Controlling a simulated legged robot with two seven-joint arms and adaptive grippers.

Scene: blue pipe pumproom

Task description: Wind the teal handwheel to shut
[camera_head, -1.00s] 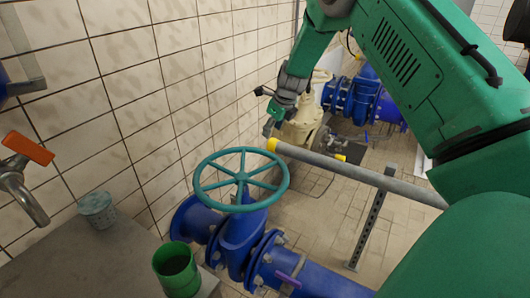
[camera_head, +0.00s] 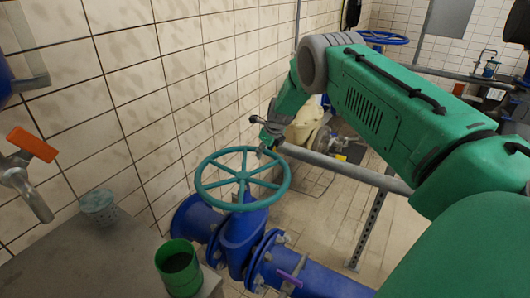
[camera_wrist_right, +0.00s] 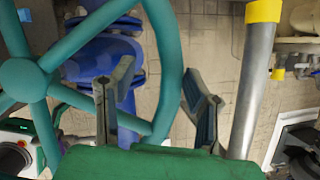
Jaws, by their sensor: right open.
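The teal handwheel (camera_head: 243,150) sits on top of a blue valve (camera_head: 240,235) beside the tiled wall. My right gripper (camera_head: 263,138) is at the far right part of its rim, pointing down. In the right wrist view the handwheel (camera_wrist_right: 172,40) fills the left, with its hub and spokes showing. The open right gripper (camera_wrist_right: 157,76) has one finger on each side of the rim in that picture. I cannot tell whether the rim lies between the fingers in depth or whether they touch it. My left gripper is not in view.
A grey rail (camera_head: 345,171) runs close beside the wheel on the right. A green cup (camera_head: 179,268) and a grey-green cup (camera_head: 98,207) stand on the grey ledge (camera_head: 65,255). An orange-handled tap (camera_head: 30,143) is at the left. Floor shows beyond the rail.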

